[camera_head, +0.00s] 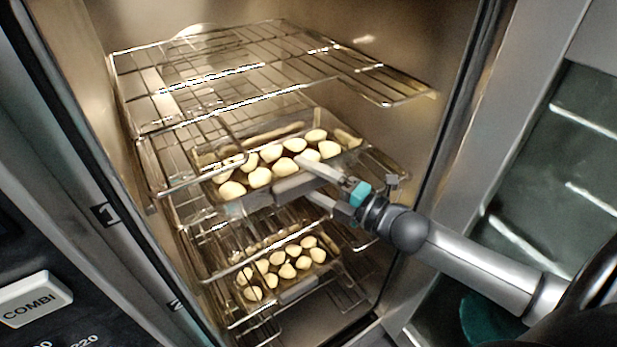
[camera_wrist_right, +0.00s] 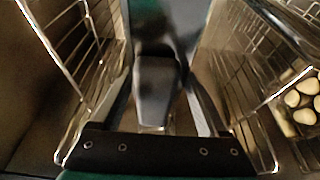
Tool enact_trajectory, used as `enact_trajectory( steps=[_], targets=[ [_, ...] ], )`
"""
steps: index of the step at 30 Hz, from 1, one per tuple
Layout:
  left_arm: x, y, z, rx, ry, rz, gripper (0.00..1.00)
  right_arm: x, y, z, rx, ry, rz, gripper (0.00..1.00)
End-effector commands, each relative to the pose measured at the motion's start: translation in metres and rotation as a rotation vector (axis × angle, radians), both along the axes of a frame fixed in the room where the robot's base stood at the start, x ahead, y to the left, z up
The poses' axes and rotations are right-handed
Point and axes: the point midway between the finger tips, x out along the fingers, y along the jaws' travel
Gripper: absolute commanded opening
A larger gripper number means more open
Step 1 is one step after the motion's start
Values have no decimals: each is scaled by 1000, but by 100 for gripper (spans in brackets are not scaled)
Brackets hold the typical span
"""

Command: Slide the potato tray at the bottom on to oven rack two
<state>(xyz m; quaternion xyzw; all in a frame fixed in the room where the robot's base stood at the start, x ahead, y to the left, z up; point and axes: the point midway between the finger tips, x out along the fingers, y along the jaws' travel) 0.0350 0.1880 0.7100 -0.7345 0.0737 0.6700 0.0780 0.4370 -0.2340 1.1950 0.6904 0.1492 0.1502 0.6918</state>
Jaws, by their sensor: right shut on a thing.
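An upper glass-like tray of peeled potatoes (camera_head: 232,207) sits inside the oven at the second rack (camera_head: 160,190) from the top. Its grey front handle (camera_head: 290,187) faces me. My right gripper (camera_head: 312,180) is at this handle, one finger above it and one below, shut on it. In the right wrist view a dark grey handle-like piece (camera_wrist_right: 157,88) lies between the fingers. A second, lower potato tray (camera_head: 297,291) sits on a lower rack. My left gripper is not in view.
An empty wire rack (camera_head: 300,70) is above the upper tray. The oven's side walls and door frame flank the opening closely. A control panel with a COMBI button (camera_head: 35,300) is at the lower left. Potatoes (camera_wrist_right: 305,98) show at the right wrist view's right edge.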

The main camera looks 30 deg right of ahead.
Motion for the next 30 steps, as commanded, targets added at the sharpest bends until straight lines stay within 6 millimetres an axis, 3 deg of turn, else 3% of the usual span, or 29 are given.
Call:
enact_trajectory(
  steps=[1, 6, 17, 30],
  targets=[
    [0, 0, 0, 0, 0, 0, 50, 1, 1, 4, 2, -11, 3, 80],
    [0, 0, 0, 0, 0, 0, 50, 1, 0, 3, 1, -8, 2, 100],
    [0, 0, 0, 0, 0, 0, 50, -4, -2, -3, -1, 6, -2, 100],
    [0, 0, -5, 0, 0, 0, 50, -47, -21, -1, -1, 3, 0, 100]
  ],
)
